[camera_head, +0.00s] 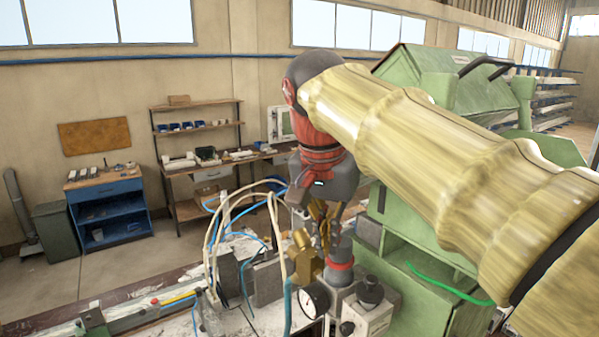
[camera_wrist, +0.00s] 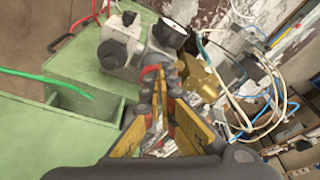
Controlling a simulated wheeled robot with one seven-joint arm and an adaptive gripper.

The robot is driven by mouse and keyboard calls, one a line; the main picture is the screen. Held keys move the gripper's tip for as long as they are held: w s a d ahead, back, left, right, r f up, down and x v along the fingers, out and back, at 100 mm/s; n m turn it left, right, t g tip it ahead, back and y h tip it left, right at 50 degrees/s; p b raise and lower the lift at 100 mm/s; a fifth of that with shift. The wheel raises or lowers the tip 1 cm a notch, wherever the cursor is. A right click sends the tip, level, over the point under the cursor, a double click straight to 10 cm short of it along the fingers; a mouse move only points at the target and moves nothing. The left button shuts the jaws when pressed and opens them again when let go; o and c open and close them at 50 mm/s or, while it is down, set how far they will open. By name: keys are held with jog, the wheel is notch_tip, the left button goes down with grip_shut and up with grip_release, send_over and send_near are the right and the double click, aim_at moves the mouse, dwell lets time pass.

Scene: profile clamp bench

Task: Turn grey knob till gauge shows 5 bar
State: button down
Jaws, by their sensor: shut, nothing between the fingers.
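The grey knob (camera_head: 341,250) with a red ring below it stands on the regulator on the bench in the head view. My gripper (camera_head: 326,240) is shut, pointing down close to the knob's upper left side. I cannot tell whether they touch. The gauge (camera_head: 315,298) is a round white dial in a dark case, left of and below the knob; its needle and reading are too small to make out. In the wrist view my yellow fingers (camera_wrist: 158,78) close together, and the knob is mostly hidden behind them.
A black knob (camera_head: 370,290) on a grey block stands right of the grey knob. Brass fittings (camera_head: 302,255) and looping hoses crowd the left side. A green machine (camera_head: 425,250) with a green hose stands close on the right.

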jog(key=shift+w+d, duration=0.3)
jog(key=shift+w, duration=0.05)
dwell(0.9)
jog(key=shift+s+d+f+p, duration=0.15)
jog(key=shift+s+d+p, duration=0.15)
jog(key=shift+p, duration=0.3)
jog(key=shift+d+f, duration=0.15)
jog(key=shift+d, duration=0.05)
dwell(0.5)
jog(key=shift+s, duration=0.3)
notch_tip(320, 180, up, 7)
jog(key=p, duration=0.3)
jog(key=shift+f, duration=0.2)
